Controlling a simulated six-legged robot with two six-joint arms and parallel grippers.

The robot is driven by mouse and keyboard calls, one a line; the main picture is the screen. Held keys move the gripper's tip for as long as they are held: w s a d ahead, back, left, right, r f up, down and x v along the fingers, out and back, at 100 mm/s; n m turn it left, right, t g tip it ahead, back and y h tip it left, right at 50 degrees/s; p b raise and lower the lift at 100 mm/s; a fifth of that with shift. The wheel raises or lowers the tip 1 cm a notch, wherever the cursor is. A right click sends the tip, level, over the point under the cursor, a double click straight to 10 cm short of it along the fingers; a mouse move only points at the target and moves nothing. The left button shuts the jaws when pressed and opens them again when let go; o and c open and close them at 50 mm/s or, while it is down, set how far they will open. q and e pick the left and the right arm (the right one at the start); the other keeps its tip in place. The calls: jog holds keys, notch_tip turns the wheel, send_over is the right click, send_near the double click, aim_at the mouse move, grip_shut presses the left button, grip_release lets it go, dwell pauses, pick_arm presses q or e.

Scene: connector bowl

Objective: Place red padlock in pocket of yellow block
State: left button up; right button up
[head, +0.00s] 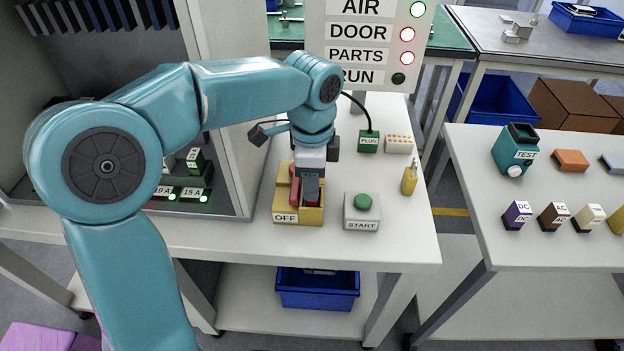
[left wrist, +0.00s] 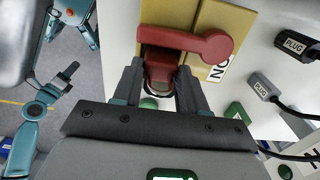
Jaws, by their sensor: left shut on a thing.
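My left gripper (head: 312,197) points down at the block's right part. In the left wrist view its fingers (left wrist: 160,74) are shut on the red padlock (left wrist: 160,76), just beside the lever. The gripper hides much of the padlock, and I cannot tell whether it is seated in the pocket.
A START button box (head: 361,213) stands close right of the block. A yellow padlock (head: 410,180) and a green PLUG box (head: 369,141) are further right. An open cabinet (head: 225,130) stands left. A teal link with a dark end, probably my right arm, shows in the left wrist view.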

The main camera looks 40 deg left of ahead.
pick_arm(q)
jog(key=shift+s, duration=0.1)
jog(key=shift+f, duration=0.15)
jog(key=o, duration=1.1)
notch_tip(320, 180, up, 12)
jog(key=p, duration=0.3)
jog(key=shift+r, duration=0.2)
